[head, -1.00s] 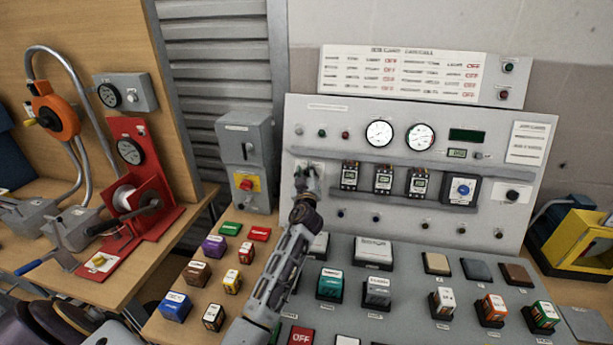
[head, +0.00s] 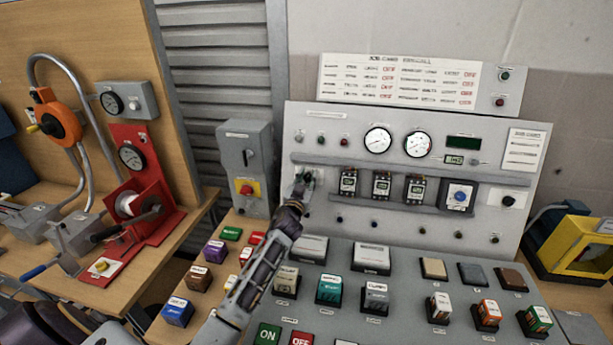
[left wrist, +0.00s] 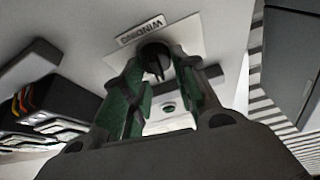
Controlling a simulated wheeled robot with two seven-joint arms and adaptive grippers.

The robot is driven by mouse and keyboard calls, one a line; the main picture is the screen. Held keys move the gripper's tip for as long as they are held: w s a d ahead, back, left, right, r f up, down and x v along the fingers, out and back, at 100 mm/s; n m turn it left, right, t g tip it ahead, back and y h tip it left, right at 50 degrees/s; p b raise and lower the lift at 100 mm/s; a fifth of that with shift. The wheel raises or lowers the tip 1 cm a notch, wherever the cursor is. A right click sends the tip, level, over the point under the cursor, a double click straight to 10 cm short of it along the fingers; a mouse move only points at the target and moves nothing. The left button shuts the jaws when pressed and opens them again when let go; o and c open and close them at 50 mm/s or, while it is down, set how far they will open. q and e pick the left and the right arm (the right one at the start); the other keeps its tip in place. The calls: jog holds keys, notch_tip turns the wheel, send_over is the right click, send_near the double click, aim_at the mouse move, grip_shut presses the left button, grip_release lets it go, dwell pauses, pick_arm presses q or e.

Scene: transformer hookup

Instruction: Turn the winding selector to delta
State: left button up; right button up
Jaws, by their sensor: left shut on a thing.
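The winding selector is a black knob (left wrist: 154,54) on a white plate under a label reading WINDING (left wrist: 141,30), on the upright panel. My left gripper (head: 302,181) is at the panel's left side, below the row of small lamps. In the left wrist view its green-padded fingers (left wrist: 158,72) reach up on both sides of the knob and are shut on it. The fingertips partly cover the knob, and I cannot read its position marks. In the head view my gripper hides the knob. My right gripper is not in view.
A grey box with a red button (head: 246,188) stands just left of the panel (head: 400,225). Three meter-like modules (head: 382,187) sit right of my gripper. Labelled blocks (head: 328,289) and ON/OFF buttons (head: 267,335) cover the sloping desk below my arm.

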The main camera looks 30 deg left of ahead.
pick_arm(q)
jog(key=shift+r+m, duration=0.2)
jog(key=shift+m, duration=0.2)
jog(key=shift+m+h+p, duration=0.7)
jog(key=shift+m+p, duration=0.1)
jog(key=shift+p, duration=0.05)
jog(key=shift+m+h+p, duration=0.5)
jog(key=shift+m+p, duration=0.45)
jog(key=shift+m, duration=0.05)
jog(key=m+h+p, duration=0.1)
jog(key=m+p, duration=0.1)
jog(key=shift+m, duration=0.3)
jog(key=shift+d+f+m+g+h+p, duration=0.1)
jog(key=shift+m+g+h+p, duration=0.2)
jog(key=shift+m+p, duration=0.4)
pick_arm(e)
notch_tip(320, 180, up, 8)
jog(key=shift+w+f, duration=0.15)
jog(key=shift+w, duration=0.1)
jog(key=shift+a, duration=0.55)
